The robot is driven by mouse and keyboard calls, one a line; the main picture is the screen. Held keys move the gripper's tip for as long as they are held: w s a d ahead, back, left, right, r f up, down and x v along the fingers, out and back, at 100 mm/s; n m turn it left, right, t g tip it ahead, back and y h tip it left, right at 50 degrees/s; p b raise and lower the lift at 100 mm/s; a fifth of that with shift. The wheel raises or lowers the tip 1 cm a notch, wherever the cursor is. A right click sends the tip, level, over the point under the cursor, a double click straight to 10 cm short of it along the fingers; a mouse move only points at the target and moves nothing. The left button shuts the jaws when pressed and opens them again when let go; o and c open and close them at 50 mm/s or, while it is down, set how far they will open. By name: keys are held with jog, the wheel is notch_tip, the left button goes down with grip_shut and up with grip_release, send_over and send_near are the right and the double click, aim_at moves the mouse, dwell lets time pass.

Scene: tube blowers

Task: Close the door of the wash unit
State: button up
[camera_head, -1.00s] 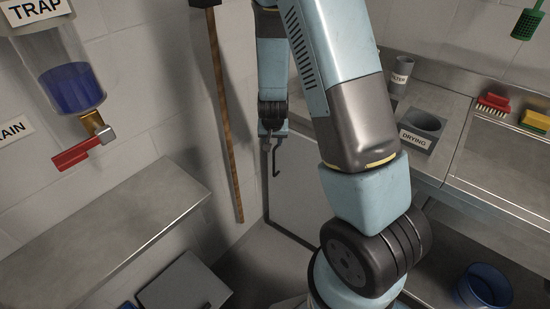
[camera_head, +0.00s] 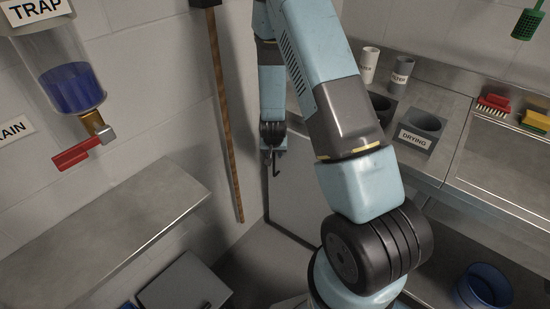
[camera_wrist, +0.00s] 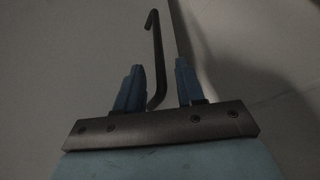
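The wash unit's door (camera_head: 305,195) appears to be the grey panel with a dark edge, below and behind my arm in the head view. A dark bent handle (camera_head: 276,166) is at its upper left. The handle also shows in the wrist view as a thin hooked bar (camera_wrist: 155,62). My gripper (camera_head: 271,150) is at the handle. In the wrist view my gripper (camera_wrist: 157,82) has its two blue fingers apart, with the handle's lower part between them and a visible gap to the right finger. My arm hides much of the door's right side, and I cannot tell how far open it is.
A steel counter (camera_head: 455,115) with a drying holder (camera_head: 421,128) and filter cups stands at right. A steel shelf (camera_head: 110,225) is at left, and a wooden pole (camera_head: 228,130) hangs by the wall. A blue bucket (camera_head: 484,288) is low right.

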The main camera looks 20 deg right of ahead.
jog(key=shift+x, duration=2.15)
grip_shut()
